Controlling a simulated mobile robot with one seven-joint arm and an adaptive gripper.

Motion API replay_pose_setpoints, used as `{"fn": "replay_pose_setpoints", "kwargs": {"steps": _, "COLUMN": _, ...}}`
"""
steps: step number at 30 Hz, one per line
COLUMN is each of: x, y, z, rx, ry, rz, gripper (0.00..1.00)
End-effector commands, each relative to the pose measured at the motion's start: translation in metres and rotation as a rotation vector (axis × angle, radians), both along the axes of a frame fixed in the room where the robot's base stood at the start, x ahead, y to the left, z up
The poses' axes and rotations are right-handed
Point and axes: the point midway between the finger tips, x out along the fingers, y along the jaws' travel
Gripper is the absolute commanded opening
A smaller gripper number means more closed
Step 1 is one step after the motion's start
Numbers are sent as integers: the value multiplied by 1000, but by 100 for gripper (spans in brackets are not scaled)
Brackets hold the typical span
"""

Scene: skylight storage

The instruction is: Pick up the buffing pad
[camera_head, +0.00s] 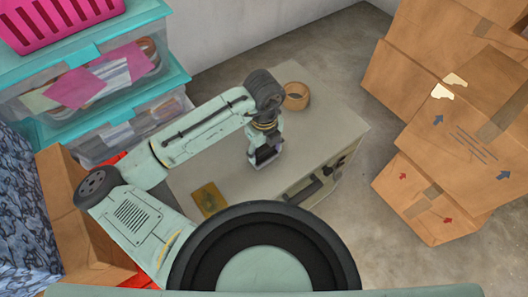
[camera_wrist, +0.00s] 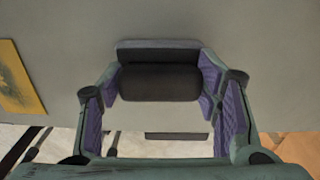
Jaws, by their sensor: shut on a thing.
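The buffing pad (camera_wrist: 160,84) is a dark, near-black block with a grey strip along its far side. In the wrist view it sits between the purple-lined fingers of my gripper (camera_wrist: 162,72), which touch it at both ends. In the head view my gripper (camera_head: 264,150) points down over the grey cabinet top, with the dark pad at its tips. I cannot tell whether the pad rests on the top or is just above it.
The grey cabinet (camera_head: 325,132) holds a round tan ring-shaped item (camera_head: 296,96) at the back and a flat yellow-brown piece (camera_head: 209,199) at the front left. Cardboard boxes (camera_head: 455,130) stack at right. Clear bins with teal lids (camera_head: 90,85) and a pink basket (camera_head: 62,18) stand at left.

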Motion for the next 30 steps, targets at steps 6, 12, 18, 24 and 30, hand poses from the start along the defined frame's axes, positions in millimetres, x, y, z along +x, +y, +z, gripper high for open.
{"fn": "replay_pose_setpoints", "kwargs": {"steps": 6, "x": -1, "y": 0, "z": -3, "rx": 1, "ry": 6, "rz": 0, "gripper": 29}}
{"fn": "replay_pose_setpoints", "kwargs": {"steps": 12, "x": -1, "y": 0, "z": 5, "rx": 1, "ry": 6, "rz": 0, "gripper": 29}}
{"fn": "replay_pose_setpoints", "kwargs": {"steps": 18, "x": 0, "y": 0, "z": 30, "rx": 1, "ry": 1, "rz": -1, "gripper": 29}}
{"fn": "replay_pose_setpoints", "kwargs": {"steps": 24, "x": -40, "y": 3, "z": 35, "rx": 0, "ry": 3, "rz": 0, "gripper": 29}}
{"fn": "replay_pose_setpoints", "kwargs": {"steps": 30, "x": -89, "y": 7, "z": 53, "rx": 1, "ry": 6, "rz": 5, "gripper": 29}}
